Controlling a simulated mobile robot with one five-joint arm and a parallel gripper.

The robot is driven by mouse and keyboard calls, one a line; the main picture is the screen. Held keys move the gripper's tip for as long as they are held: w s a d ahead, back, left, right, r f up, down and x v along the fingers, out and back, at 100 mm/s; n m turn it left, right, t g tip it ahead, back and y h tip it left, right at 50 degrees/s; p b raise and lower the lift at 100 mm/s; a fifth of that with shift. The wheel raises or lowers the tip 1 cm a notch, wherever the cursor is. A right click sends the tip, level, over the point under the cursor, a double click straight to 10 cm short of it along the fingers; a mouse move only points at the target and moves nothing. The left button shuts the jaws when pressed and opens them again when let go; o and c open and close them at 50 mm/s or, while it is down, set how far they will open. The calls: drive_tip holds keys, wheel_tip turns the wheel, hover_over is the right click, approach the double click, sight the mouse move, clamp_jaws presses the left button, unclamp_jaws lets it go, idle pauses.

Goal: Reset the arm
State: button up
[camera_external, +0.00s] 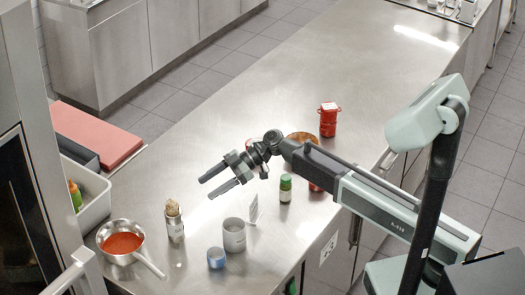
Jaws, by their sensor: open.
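My gripper (217,182) is open and empty. It is held out over the steel counter (215,130), pointing left. My arm reaches in from the right, extended across the counter's edge. A grey mug (234,235) stands below the gripper, apart from it. A jar with a green lid (285,188) stands under the forearm, to the right of the gripper. A round brownish thing behind my wrist is partly hidden.
A pan of red sauce (122,242), a tin with a beige top (174,222), a blue jar (216,258) and a small white card (256,209) stand nearby. A red canister (328,120) is behind the arm. A red board (97,135) lies left. The counter's far part is clear.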

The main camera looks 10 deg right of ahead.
drive_tip(key=shift+s+a+r+p, duration=0.15)
drive_tip(key=shift+a+r, duration=0.1)
drive_tip(key=shift+a, duration=0.65)
drive_tip(key=shift+a+r+p, duration=0.15)
drive_tip(key=shift+a+r, duration=0.05)
drive_tip(key=shift+a, duration=0.65)
drive_tip(key=w+d+f+m+t+h, duration=0.2)
drive_tip(key=w+d+f+m+t, duration=0.15)
drive_tip(key=w+d, duration=0.7)
drive_tip(key=s+d+f+m+h, duration=0.1)
drive_tip(key=d+f+m+h, duration=0.2)
drive_tip(key=d, duration=1.1)
drive_tip(key=s+d+f+m+h+p, duration=0.1)
drive_tip(key=d+m, duration=0.4)
drive_tip(key=d, duration=0.9)
drive_tip(key=s+d+f+m+h, duration=0.2)
drive_tip(key=d+f+m+h, duration=0.2)
drive_tip(key=d, duration=0.9)
drive_tip(key=shift+s+d+f+h+p, duration=0.3)
drive_tip(key=shift+d+h+p, duration=0.05)
drive_tip(key=shift+d+h, duration=0.05)
drive_tip(key=s+d+f+m+h+b, duration=0.1)
drive_tip(key=d+m, duration=0.4)
drive_tip(key=d, duration=0.5)
drive_tip(key=s+f+h, duration=0.1)
drive_tip(key=s, duration=0.1)
drive_tip(key=shift+s+d+f+b, duration=0.15)
drive_tip(key=shift+s+d+b, duration=0.1)
drive_tip(key=shift+s+b, duration=0.15)
drive_tip(key=shift+g, duration=0.25)
